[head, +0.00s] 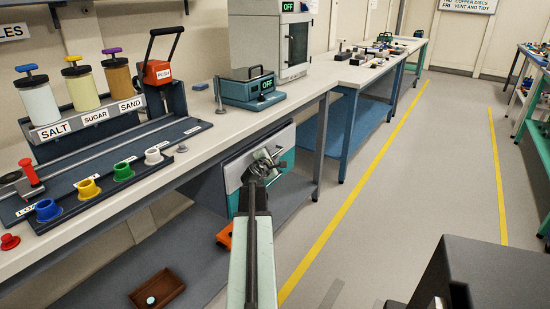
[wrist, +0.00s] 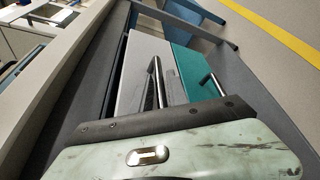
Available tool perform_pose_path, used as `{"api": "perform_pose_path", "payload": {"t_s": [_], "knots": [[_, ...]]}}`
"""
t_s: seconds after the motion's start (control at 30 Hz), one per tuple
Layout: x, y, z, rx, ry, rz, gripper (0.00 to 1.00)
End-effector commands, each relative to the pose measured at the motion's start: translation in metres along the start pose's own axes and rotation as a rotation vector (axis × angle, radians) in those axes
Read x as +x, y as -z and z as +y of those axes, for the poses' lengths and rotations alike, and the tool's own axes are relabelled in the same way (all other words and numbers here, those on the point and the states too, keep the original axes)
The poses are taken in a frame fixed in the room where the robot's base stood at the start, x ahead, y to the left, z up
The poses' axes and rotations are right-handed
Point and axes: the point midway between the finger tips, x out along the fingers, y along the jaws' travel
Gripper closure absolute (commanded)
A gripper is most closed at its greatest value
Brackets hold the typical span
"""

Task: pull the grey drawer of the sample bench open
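The grey drawer (head: 284,139) is set under the worktop of the sample bench (head: 205,150), above a teal drawer (head: 287,160). Its front looks in line with the teal one; I see no clear gap. My gripper (head: 264,163) is in front of the grey drawer, at its handle. In the wrist view the grey front (wrist: 147,52) and a bar-shaped handle (wrist: 155,75) lie just ahead of my gripper. The fingertips are hard to make out, so I cannot tell whether they close on the handle. The teal drawer (wrist: 192,65) is to the right there.
Salt, sugar and sand dispensers (head: 40,104) and coloured cups (head: 88,189) stand on the worktop at left. A teal device (head: 253,88) stands above the drawers. A brown tray (head: 157,290) lies on the lower shelf.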

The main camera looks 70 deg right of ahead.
Motion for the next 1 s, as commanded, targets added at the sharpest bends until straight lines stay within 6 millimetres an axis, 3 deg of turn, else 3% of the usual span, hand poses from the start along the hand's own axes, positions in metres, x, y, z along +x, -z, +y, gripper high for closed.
{"api": "perform_pose_path", "payload": {"t_s": [0.1,0.17,1.0], "knots": [[-0.0007,-0.0005,0.0,0.0,0.0,0.0,0.83],[-0.0007,-0.0006,-0.0001,0.0,0.0,0.0,1.0],[-0.0005,-0.0018,-0.001,0.0,0.002,-0.002,1.0]]}}
